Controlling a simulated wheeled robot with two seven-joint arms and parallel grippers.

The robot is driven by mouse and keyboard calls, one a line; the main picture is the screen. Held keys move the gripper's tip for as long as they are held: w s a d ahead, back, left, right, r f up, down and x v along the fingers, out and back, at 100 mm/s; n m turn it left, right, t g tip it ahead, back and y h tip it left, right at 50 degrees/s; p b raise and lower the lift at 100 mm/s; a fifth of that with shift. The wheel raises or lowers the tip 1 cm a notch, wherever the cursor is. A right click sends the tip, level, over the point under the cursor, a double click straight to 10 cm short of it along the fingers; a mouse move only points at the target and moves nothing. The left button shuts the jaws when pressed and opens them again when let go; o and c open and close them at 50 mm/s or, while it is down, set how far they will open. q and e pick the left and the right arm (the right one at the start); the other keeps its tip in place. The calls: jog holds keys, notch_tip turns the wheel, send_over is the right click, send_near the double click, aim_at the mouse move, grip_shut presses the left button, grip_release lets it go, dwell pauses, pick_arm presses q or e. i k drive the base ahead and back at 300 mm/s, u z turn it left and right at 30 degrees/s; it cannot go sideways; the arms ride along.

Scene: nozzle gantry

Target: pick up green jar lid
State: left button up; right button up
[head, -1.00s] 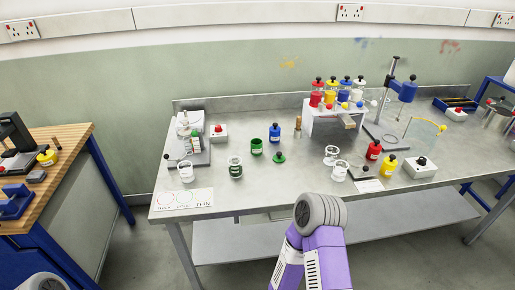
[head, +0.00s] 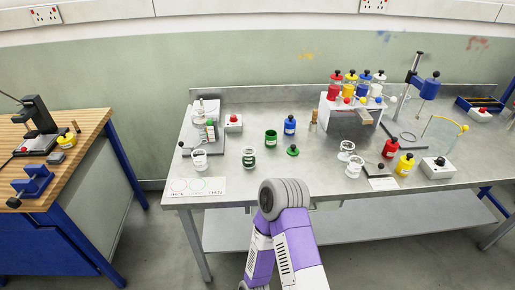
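The green jar lid (head: 293,151) lies on the grey bench top, a low green disc with a dark knob on top. Behind it and to its left stands an open green jar (head: 270,139). A blue jar with a dark-knobbed lid (head: 290,126) stands just behind the green lid. Neither gripper shows. One purple and white arm of mine, with a grey rounded joint, rises at the bottom centre in front of the bench. Its gripper is out of sight, and nothing touches the green lid.
The bench (head: 231,175) has clear space in front of the lid. A glass with green contents (head: 249,157) is to the left. A wooden-topped table (head: 88,128) stands at far left.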

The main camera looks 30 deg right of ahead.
aim_at(292, 150)
jog(key=u, duration=1.95)
jog(key=k, duration=1.55)
jog(key=z, duration=1.95)
jog(key=i, duration=0.35)
jog(key=u, duration=0.1)
